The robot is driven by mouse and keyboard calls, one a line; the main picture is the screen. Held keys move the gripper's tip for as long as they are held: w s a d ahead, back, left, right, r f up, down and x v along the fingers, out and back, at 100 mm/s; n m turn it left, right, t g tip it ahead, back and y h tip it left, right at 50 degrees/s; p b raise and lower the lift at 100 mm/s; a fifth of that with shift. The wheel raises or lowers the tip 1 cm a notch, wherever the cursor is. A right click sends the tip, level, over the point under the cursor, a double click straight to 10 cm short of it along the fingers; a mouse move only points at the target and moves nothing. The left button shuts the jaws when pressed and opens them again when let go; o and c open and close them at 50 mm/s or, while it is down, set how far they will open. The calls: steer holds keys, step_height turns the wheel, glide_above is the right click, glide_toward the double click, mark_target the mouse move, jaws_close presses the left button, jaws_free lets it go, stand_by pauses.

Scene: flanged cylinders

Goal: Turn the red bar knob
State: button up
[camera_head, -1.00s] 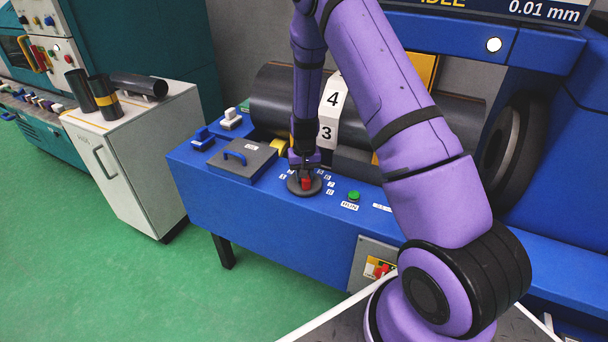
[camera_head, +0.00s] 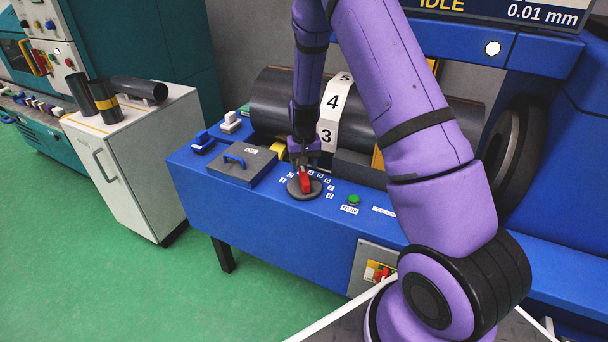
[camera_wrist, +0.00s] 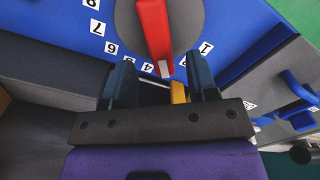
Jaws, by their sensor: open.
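The red bar knob (camera_head: 305,180) stands on a round grey dial on the blue machine's front ledge. White number labels are set around the dial. In the wrist view the red bar (camera_wrist: 155,35) lies nearly along the picture's vertical, its white-marked end between the labels 4 and 1. My gripper (camera_head: 302,160) is just behind the knob in the head view. In the wrist view my gripper (camera_wrist: 162,75) is open, its two dark fingers apart, with the bar's marked end just beyond the gap. The bar is not between the fingers.
A green RUN button (camera_head: 354,199) is right of the dial. A grey lid with a blue handle (camera_head: 240,162) is to the left. A dark roller with a numbered white band (camera_head: 333,108) lies behind. A white cabinet (camera_head: 130,165) with dark cylinders stands at the left.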

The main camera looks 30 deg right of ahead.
steer(key=shift+r, duration=2.6)
steer(key=shift+r, duration=0.1)
step_height(320, 180, up, 12)
steer(key=t, duration=0.1)
glide_above(304, 174)
steer(key=s+a, duration=0.3)
steer(key=s, duration=0.1)
steer(key=s+a+r+n+t, duration=0.2)
steer(key=s+a+r, duration=0.1)
steer(key=s+r, duration=0.65)
steer(key=s+a+r+n+t, duration=0.1)
steer(key=s+r, duration=0.4)
steer(key=s, duration=0.5)
steer(key=s+a+r+n+t, duration=0.1)
steer(key=s+r, duration=0.4)
steer(key=s, duration=0.5)
steer(key=shift+s+a+r, duration=0.15)
steer(key=shift+s+a, duration=0.15)
steer(key=shift+a, duration=0.1)
steer(key=shift+w, duration=0.1)
